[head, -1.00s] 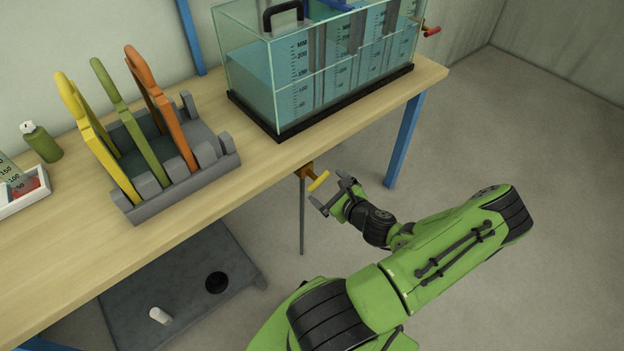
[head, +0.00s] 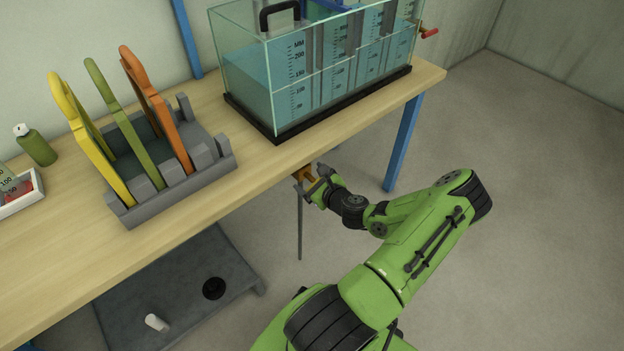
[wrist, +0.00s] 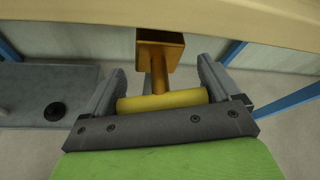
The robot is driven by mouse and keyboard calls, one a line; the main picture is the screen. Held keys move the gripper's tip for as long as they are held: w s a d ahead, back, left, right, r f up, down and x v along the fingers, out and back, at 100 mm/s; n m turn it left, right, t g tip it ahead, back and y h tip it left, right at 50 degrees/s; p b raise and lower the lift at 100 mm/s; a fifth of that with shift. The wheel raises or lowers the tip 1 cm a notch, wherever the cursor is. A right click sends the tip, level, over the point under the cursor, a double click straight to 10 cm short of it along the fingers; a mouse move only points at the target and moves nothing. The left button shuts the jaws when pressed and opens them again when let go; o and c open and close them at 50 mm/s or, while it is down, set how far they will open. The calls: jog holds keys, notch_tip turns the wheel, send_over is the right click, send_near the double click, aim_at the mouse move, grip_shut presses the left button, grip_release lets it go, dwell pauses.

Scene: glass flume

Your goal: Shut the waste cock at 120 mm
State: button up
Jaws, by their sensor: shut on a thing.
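The waste cock (head: 302,174) hangs under the front edge of the bench, with a brass-coloured body and a thin pipe (head: 300,225) running down. Its yellow bar handle (wrist: 160,101) lies crosswise in the wrist view, below the square brass body (wrist: 160,47). My gripper (head: 315,190) is at the cock, with its fingers shut on the handle, one at each end of the bar. In the head view the gripper hides most of the handle. The glass flume (head: 318,75) above holds blue water beside a millimetre scale (head: 297,75); I cannot read the level exactly.
The bench top (head: 200,205) is just above my gripper. A grey rack (head: 180,170) holds yellow, green and orange plates. A blue leg (head: 403,140) stands to the right. Below is a grey platform (head: 180,290) with a dark hole and a white cylinder (head: 156,322).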

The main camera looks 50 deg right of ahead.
jog(key=m+p, duration=0.1)
jog(key=p, duration=0.2)
jog(key=shift+r+y, duration=0.3)
jog(key=shift+y, duration=0.1)
jog(key=shift+f+m+y+p, duration=0.1)
jog(key=shift+m+y+p, duration=0.45)
jog(key=shift+p, duration=0.55)
jog(key=shift+f+m, duration=0.2)
jog(key=shift+m, duration=0.15)
jog(key=o, duration=0.8)
jog(key=p+v, duration=0.1)
jog(key=v, duration=0.7)
jog(key=p+v, duration=0.2)
jog(key=v, duration=0.5)
jog(key=shift+s, duration=0.5)
